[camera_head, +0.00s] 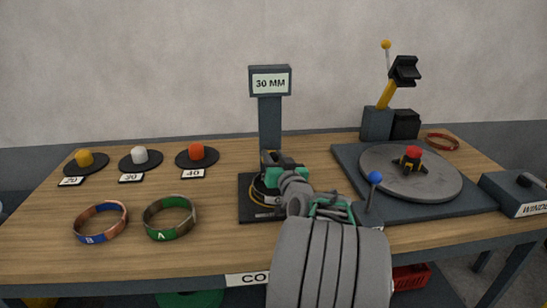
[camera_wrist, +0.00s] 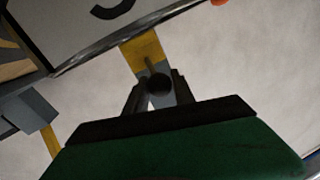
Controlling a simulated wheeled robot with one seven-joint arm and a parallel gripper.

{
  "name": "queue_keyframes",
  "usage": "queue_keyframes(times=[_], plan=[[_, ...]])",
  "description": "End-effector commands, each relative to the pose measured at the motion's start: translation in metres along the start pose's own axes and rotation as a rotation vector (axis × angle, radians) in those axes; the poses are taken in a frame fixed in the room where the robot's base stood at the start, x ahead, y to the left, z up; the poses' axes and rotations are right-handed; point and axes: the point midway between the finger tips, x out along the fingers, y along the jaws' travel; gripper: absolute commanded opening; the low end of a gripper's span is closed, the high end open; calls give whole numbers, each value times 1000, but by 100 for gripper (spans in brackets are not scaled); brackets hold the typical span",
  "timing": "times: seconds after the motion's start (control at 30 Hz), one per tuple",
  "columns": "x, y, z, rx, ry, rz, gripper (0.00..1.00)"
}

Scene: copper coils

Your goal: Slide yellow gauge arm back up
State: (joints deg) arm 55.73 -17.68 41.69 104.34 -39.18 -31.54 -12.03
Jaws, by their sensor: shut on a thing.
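The gauge is a dark post (camera_head: 270,122) with a "30 MM" display on top, standing on a dark base plate (camera_head: 248,190). In the wrist view, the yellow gauge arm (camera_wrist: 143,48) carries a dark round knob (camera_wrist: 159,84). My gripper (camera_wrist: 157,92) is shut on this knob, one finger on each side. In the head view, my gripper (camera_head: 271,160) is low in front of the post, just above the base plate. My gripper and wrist hide most of the yellow arm there.
Coloured plugs on black discs (camera_head: 141,158) stand at the back left. A blue-red ring (camera_head: 101,222) and a green ring (camera_head: 170,218) lie in front. A grey turntable (camera_head: 440,185) and a blue-knobbed lever (camera_head: 374,178) are to the right.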

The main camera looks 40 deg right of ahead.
Motion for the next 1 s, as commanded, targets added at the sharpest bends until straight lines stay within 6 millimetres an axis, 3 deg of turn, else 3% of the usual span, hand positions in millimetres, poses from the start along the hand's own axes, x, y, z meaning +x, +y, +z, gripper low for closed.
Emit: queue_keyframes(times=[0.17,0.43,0.8,0.83,1.0], plan=[[0,-1,-5,-1,1,0,0],[0,-11,-54,-4,5,-2,0],[0,-12,-63,-3,8,-2,0],[0,-12,-63,-3,9,-2,33],[0,-12,-61,-2,5,-1,47]])
